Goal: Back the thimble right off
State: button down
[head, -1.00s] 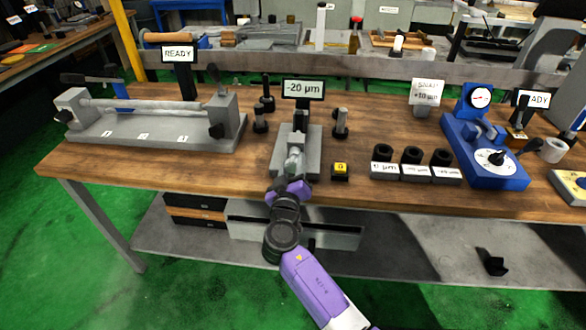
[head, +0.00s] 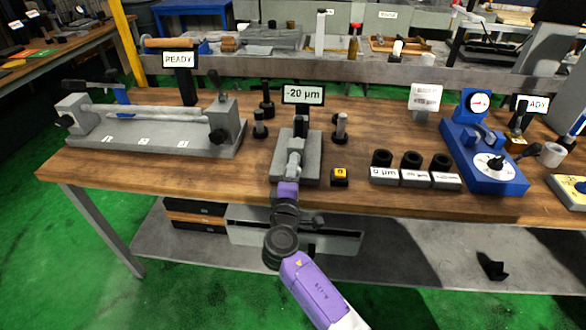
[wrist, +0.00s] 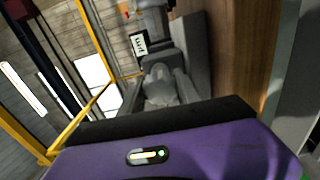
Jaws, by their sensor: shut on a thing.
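The grey measuring fixture (head: 309,165) stands at the middle front of the bench, with a display reading -20 µm (head: 303,94) above it. My gripper (head: 294,160) reaches over the fixture's front end and is shut on the thimble. In the wrist view, the thimble (wrist: 160,84) is a rounded grey end between my fingers (wrist: 159,90). My gripper hides most of the thimble in the head view, and any scale on it cannot be read.
Black-topped posts (head: 340,128) stand on both sides of the fixture. A small yellow-topped block (head: 340,177) and several labelled black rings (head: 411,160) sit to its right. A blue dial gauge (head: 485,165) is farther right, and a long grey bench instrument (head: 150,138) is left.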

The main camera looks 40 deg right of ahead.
jog(key=n+p, duration=0.2)
jog(key=n, duration=0.4)
jog(key=shift+r+p, duration=0.1)
jog(key=shift+p, duration=0.2)
jog(key=n+p, duration=0.2)
jog(key=n, duration=0.3)
jog(key=shift+n, duration=0.3)
jog(key=c, duration=0.9)
grip_release()
jog(key=shift+o, duration=0.2)
jog(key=v, duration=0.7)
jog(key=shift+s+a, duration=0.25)
jog(key=shift+a, duration=0.1)
